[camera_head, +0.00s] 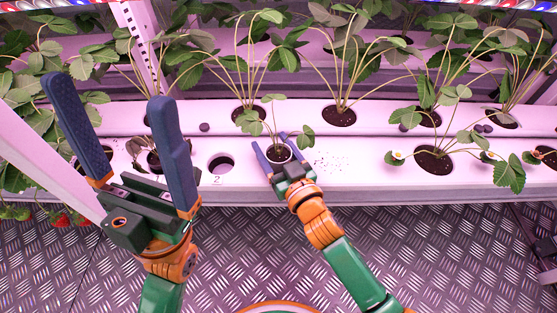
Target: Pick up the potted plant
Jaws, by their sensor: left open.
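The small potted plant (279,155) has a white-rimmed pot with dark soil and a few green leaves. It stands upright at the front white rack, right of an empty round hole marked 2 (221,165). My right gripper (277,145) has one blue finger on each side of this pot. Whether the fingers press on it, and whether the pot rests on the rack, I cannot tell. My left gripper (108,95) is open and empty, with its fingers pointing up, in front of the rack's left part.
Larger strawberry plants fill holes in the front rack (375,170) and the one behind. A plant (148,160) is partly hidden behind my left gripper. Soil crumbs (335,160) lie on the rack. A white post (140,45) rises at the left. Red berries (60,219) hang at left.

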